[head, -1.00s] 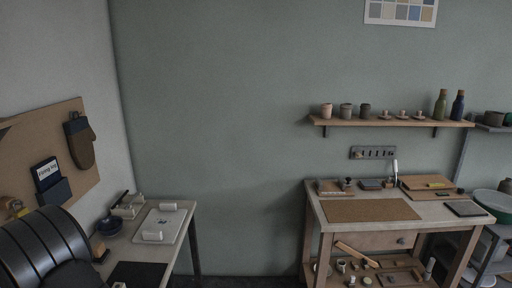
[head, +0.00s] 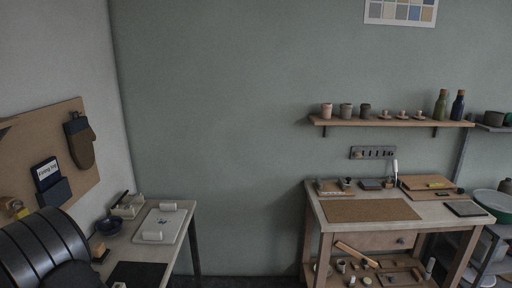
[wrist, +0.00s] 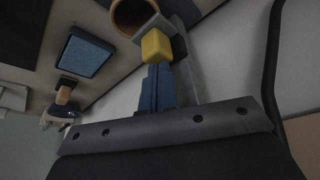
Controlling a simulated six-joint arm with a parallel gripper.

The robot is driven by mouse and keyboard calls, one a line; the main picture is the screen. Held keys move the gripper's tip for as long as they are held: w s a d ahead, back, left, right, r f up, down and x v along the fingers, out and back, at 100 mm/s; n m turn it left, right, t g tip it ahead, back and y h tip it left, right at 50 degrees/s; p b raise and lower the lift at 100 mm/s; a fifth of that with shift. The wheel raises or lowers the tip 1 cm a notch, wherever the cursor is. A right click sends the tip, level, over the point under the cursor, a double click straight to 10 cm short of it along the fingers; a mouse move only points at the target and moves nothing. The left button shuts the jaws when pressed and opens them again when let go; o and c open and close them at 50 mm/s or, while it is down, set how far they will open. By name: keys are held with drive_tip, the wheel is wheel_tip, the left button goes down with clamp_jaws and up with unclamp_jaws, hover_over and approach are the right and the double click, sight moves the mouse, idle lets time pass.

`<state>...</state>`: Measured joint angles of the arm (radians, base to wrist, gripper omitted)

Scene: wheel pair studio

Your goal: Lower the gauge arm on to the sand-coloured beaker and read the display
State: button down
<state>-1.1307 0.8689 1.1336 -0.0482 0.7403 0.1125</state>
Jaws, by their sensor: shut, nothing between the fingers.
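In the wrist view my gripper (wrist: 157,80) shows as narrow dark blue fingers pressed together, with nothing held between them. A yellow block (wrist: 156,46) sits at their tips; I cannot tell whether it is touched. A grey plate (wrist: 155,24) lies behind the block and may be part of the gauge arm. Beside it is a round brown rim (wrist: 116,18), perhaps the sand-coloured beaker, cut by the top edge. A square blue-grey panel (wrist: 86,52) with a dark frame lies to the left; no reading shows on it. In the head view my gripper's fingers are not clear.
A white tray (head: 160,226) and dark bowl (head: 109,225) stand on the left table. A workbench (head: 441,205) with a cork mat (head: 370,210) is at right, below a shelf (head: 390,122) of cups and bottles. Floor between the tables is clear.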

wheel_tip(320, 180, up, 7)
idle(0.9)
drive_tip(key=shift+f, duration=0.1)
wheel_tip(320, 180, down, 7)
drive_tip(key=shift+r, duration=0.2)
idle(0.4)
